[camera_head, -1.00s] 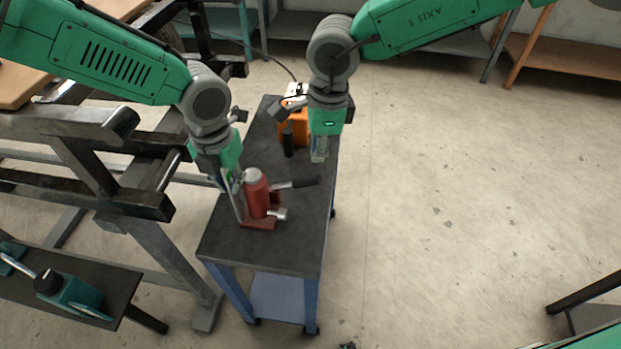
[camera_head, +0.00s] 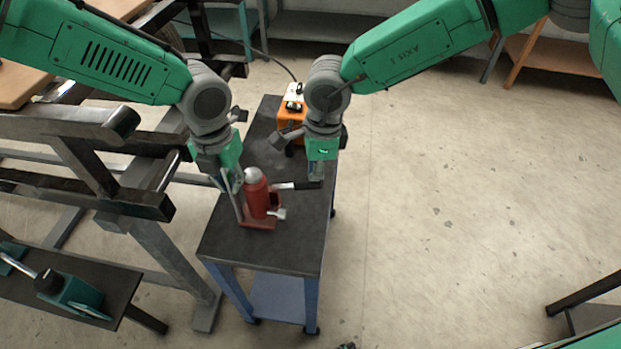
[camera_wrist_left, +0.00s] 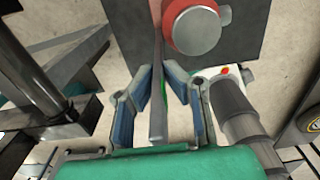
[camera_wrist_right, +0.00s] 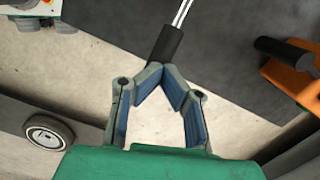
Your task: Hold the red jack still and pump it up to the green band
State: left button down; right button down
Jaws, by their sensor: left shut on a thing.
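The red jack (camera_head: 257,199) stands upright on the dark cart top. Its flat grey upright plate (camera_wrist_left: 158,98) runs between the fingers of my left gripper (camera_head: 232,187), which is shut on it beside the red cylinder. A small strip of green shows at the plate in the left wrist view. The pump handle (camera_head: 284,186) sticks out to the right and ends in a black grip (camera_wrist_right: 168,45). My right gripper (camera_wrist_right: 161,70) is at the end of that grip, its fingertips close together; whether they clasp it I cannot tell.
The cart top (camera_head: 290,245) is clear in front of the jack. An orange box (camera_head: 290,118) stands at its back. A dark metal frame (camera_head: 90,190) is close on the left. Open floor lies to the right.

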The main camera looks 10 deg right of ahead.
aim_at(315, 187)
jog(key=shift+s+f, duration=0.1)
jog(key=shift+f, duration=2.15)
jog(key=shift+s+d+r, duration=0.1)
jog(key=shift+d+r, duration=0.15)
jog(key=shift+d, duration=0.55)
jog(key=shift+s+d+r, duration=0.1)
jog(key=shift+d+r, duration=0.1)
jog(key=shift+d, duration=0.55)
notch_tip(315, 187, up, 12)
jog(key=d, duration=0.1)
jog(key=shift+w+d, duration=0.1)
